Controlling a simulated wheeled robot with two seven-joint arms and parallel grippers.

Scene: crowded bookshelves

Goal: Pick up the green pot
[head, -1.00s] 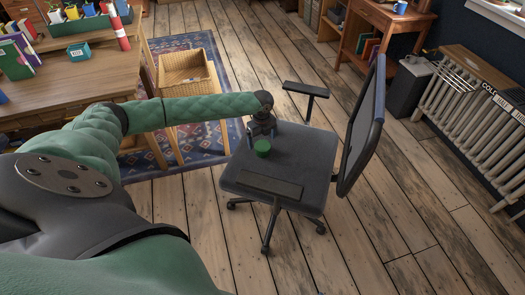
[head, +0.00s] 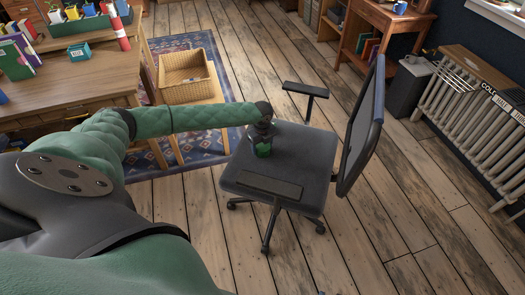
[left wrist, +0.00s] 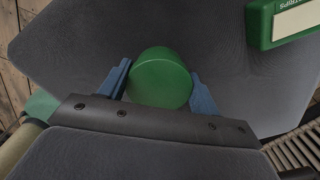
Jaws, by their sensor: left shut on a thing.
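The green pot (head: 263,150) is on the grey seat of the office chair, near its left rear part. In the left wrist view the pot (left wrist: 160,78) shows as a round green shape between two blue fingers. My left gripper (head: 262,142) comes down over the pot and is shut on it, with a finger on each side. In the left wrist view the gripper (left wrist: 161,88) hides the pot's near edge. I cannot tell whether the pot is clear of the seat. My right gripper is not in view.
A wicker basket (head: 186,76) and a wooden desk (head: 85,75) are at left. A green box with a pale label (left wrist: 284,20) shows in the wrist view. The front floor is clear.

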